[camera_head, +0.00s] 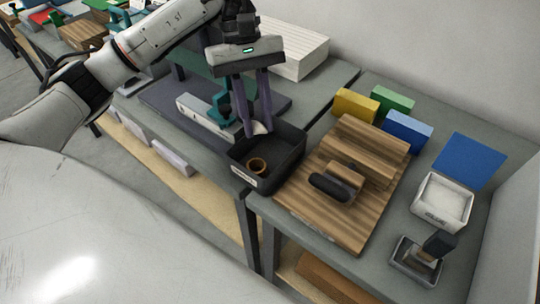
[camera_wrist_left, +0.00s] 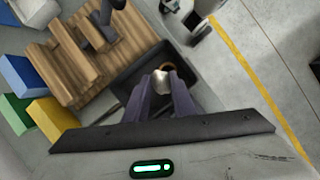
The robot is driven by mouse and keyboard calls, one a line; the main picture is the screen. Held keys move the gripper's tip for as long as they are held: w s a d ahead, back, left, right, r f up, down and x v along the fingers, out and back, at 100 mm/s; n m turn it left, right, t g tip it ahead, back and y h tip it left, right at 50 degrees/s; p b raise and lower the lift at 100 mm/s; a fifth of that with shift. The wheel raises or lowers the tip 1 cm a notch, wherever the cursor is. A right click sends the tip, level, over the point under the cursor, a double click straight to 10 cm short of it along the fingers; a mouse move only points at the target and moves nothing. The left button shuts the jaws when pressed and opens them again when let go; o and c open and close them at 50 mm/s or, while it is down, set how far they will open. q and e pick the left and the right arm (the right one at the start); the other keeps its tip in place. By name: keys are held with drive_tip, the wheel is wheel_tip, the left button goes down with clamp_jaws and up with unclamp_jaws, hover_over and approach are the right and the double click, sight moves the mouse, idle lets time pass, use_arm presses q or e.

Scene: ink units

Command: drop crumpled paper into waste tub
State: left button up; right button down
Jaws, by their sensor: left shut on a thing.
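My left gripper (camera_head: 259,130) comes down from above over the waste tub (camera_head: 285,168), a dark open box at the corner of the grey table. It is shut on the crumpled paper (camera_head: 259,128), a small pale lump between the fingertips. In the left wrist view the paper (camera_wrist_left: 161,86) shows between the two purple fingers, with the dark tub (camera_wrist_left: 128,77) behind it. A brown ring (camera_head: 257,165) lies inside the tub. How high the paper hangs above the tub floor is hard to tell. My right gripper is not in view.
A wooden stand (camera_head: 346,232) with a dark-handled block is right of the tub. Yellow (camera_head: 355,105), green (camera_head: 393,102) and blue (camera_head: 407,132) boxes stand behind it. A white tray (camera_head: 421,211) is at the right. A teal-and-white device (camera_head: 204,116) stands left of the tub.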

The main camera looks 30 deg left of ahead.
use_arm(q)
wheel_tip(320, 180, down, 4)
drive_tip(key=shift+r+b, duration=0.15)
drive_tip(key=shift+b, duration=0.55)
drive_tip(key=shift+f, duration=0.3)
drive_tip(key=shift+w, duration=0.1)
drive_tip(key=o, duration=1.1)
drive_tip(key=shift+w+a+r, duration=0.1)
drive_tip(key=shift+r, duration=0.2)
drive_tip(key=p+v, duration=0.1)
drive_tip(key=v, duration=0.8)
drive_tip(key=shift+w+a+r, duration=0.1)
drive_tip(key=shift+r, duration=0.2)
